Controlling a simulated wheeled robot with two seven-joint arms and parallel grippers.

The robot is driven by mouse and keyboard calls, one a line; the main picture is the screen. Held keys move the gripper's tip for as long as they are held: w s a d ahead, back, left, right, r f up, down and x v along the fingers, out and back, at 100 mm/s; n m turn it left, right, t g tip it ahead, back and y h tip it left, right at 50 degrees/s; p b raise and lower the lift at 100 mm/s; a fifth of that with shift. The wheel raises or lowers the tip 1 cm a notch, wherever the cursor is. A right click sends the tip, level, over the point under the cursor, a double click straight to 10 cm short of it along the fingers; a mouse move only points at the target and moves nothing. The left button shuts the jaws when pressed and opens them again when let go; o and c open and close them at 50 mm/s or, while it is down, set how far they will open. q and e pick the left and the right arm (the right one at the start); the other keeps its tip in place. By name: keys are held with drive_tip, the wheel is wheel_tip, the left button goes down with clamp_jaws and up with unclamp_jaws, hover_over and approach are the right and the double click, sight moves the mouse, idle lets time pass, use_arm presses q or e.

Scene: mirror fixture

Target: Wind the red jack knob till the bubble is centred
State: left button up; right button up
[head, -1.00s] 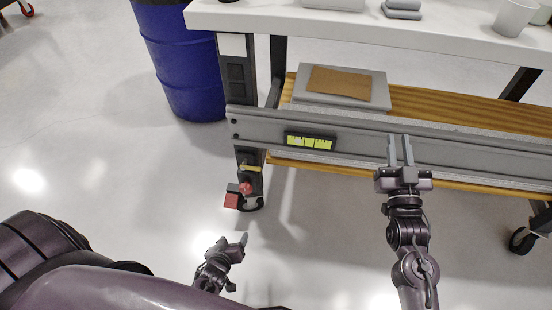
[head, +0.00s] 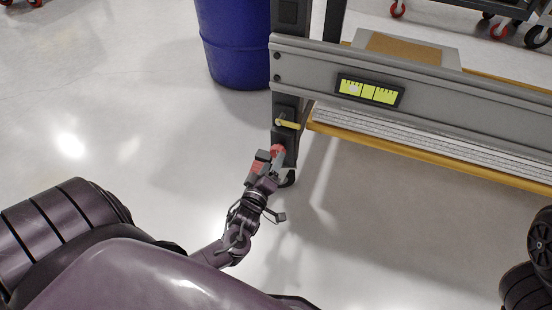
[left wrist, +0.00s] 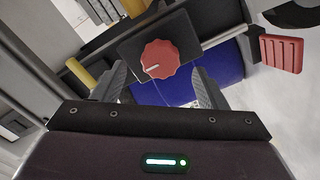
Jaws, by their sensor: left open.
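The red jack knob (head: 278,150) is low on the bench's near-left leg, partly hidden by my left gripper (head: 269,161). In the left wrist view the knob (left wrist: 160,59) is round and scalloped, on a dark plate, with a white mark pointing to its lower left. My left gripper (left wrist: 160,76) is open, one finger on each side of the knob in that view; contact cannot be told. The level vial (head: 369,92) on the grey beam is yellow-green with dark marks. A pale bubble (head: 353,89) shows left of its middle. My right gripper is out of view.
A yellow handle (head: 288,125) sticks out of the leg just above the knob. A blue drum (head: 235,45) stands behind the leg. The floor at left is clear.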

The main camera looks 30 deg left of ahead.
sight(275, 150)
use_arm(q)
drive_tip(key=b+x, duration=0.1)
drive_tip(key=x, duration=0.2)
drive_tip(key=shift+w, duration=0.35)
drive_tip(key=c, duration=1)
